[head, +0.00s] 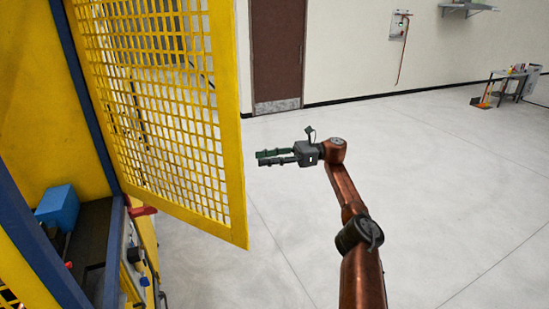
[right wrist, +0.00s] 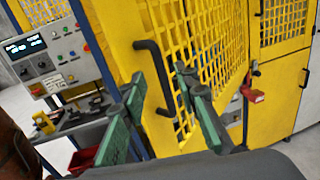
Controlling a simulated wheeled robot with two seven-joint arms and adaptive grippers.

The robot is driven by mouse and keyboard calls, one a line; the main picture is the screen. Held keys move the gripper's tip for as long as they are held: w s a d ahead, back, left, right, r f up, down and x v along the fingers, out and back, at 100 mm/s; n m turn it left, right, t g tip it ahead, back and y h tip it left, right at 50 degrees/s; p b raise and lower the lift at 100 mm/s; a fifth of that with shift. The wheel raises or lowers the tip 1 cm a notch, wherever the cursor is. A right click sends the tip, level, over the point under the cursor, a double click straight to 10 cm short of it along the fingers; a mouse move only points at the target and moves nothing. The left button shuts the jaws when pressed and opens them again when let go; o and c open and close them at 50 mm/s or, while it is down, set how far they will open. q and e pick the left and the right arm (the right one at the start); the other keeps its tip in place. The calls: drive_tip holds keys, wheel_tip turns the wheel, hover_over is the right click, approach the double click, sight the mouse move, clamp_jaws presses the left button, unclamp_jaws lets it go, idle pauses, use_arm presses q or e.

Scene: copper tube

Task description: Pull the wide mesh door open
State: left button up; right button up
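The wide yellow mesh door (head: 235,130) fills the left of the head view. It stands out at an angle from the blue frame post, its free edge toward the middle of the picture. In the right wrist view the yellow door (right wrist: 125,35) carries a black bar handle (right wrist: 165,88). My right gripper (head: 260,158) is open and empty, to the right of the door's free edge and apart from it. In the right wrist view, its green fingers (right wrist: 155,90) lie on either side of the handle's line of sight, with the handle beyond them. My left gripper is out of view.
A control panel (right wrist: 48,55) and a red bin (right wrist: 82,160) show left in the wrist view. A red latch (head: 143,210) and a blue box (head: 57,207) are on the machine. The grey floor (head: 450,180) right of the door is clear; a small table (head: 507,77) stands far off.

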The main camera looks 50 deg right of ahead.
drive_tip(key=shift+v, duration=1.9)
drive_tip(key=shift+c, duration=0.2)
